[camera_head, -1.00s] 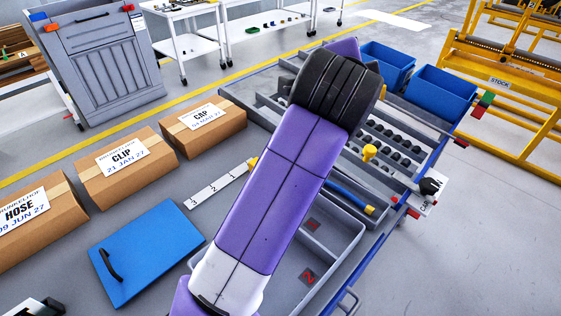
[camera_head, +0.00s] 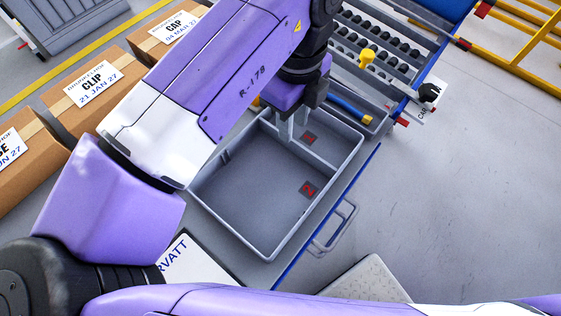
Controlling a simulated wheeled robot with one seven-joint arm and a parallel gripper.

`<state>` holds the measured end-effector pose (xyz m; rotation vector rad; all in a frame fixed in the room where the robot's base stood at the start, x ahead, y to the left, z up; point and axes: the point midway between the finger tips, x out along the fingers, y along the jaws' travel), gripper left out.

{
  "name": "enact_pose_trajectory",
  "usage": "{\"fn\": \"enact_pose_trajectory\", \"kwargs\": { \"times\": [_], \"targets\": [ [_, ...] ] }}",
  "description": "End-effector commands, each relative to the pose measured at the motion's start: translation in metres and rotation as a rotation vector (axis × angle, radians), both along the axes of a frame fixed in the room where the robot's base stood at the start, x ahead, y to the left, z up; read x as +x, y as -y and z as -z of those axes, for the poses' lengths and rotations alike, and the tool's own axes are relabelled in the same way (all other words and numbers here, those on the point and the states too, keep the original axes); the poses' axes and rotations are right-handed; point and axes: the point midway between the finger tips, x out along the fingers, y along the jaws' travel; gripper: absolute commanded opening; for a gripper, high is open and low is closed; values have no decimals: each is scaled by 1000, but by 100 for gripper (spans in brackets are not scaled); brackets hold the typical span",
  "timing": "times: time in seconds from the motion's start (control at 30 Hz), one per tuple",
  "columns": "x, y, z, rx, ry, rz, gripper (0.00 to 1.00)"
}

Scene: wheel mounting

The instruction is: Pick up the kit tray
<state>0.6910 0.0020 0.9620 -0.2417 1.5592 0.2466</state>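The kit tray (camera_head: 232,222) is a grey, open, shallow box with a divider and red markers 1 and 2 on its floor. It lies on the grey bench surface near the bench's blue edge. My gripper (camera_head: 292,131) points down over the far part of the tray, at the divider near marker 1. Its two pale fingers show with a gap between them, so it looks open. I cannot tell whether the fingers touch the divider. My arm hides the tray's far left part.
Cardboard boxes labelled CLIP (camera_head: 98,88) and CAP (camera_head: 165,35) stand on the left. Behind the tray are a blue bar with yellow ends (camera_head: 350,109), a yellow knob (camera_head: 367,57) and rows of black parts (camera_head: 385,42). Open floor (camera_head: 470,190) lies to the right.

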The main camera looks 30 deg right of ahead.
Motion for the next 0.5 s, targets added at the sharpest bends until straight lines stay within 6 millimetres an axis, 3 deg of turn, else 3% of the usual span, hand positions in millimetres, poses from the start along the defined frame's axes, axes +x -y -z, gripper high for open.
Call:
{"fn": "enact_pose_trajectory", "kwargs": {
  "times": [0.5],
  "targets": [
    [-6, 0, 60, -3, 1, -4, 31]
  ]
}}
